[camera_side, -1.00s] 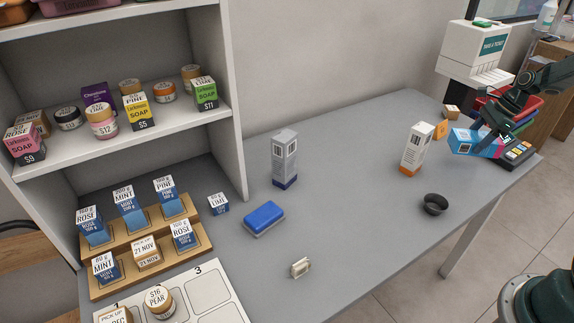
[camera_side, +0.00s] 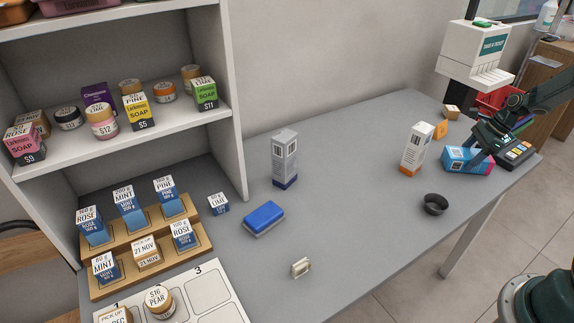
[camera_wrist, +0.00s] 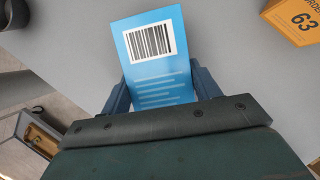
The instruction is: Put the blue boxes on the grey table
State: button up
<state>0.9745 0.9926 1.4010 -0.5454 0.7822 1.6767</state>
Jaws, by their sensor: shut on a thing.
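My gripper (camera_side: 487,143) is at the right end of the grey table (camera_side: 330,240), shut on a light blue box with a pink end (camera_side: 456,158). In the side view the box lies at or just above the tabletop; I cannot tell if it touches. In the wrist view the blue box (camera_wrist: 155,55) shows a barcode and sits between my two fingers (camera_wrist: 158,92). Small dark blue boxes with white labels, such as the box marked MINT (camera_side: 126,207), stand on a wooden stepped rack (camera_side: 150,258) at the left.
A white-and-blue carton (camera_side: 284,160) and a blue sponge-like block (camera_side: 263,218) stand mid-table.

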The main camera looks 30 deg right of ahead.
jog(key=shift+f, duration=0.2)
jog(key=o, duration=1)
jog(key=shift+o, duration=0.2)
jog(key=v, duration=1.3)
jog(key=shift+r, duration=0.35)
jog(key=shift+r, duration=0.1)
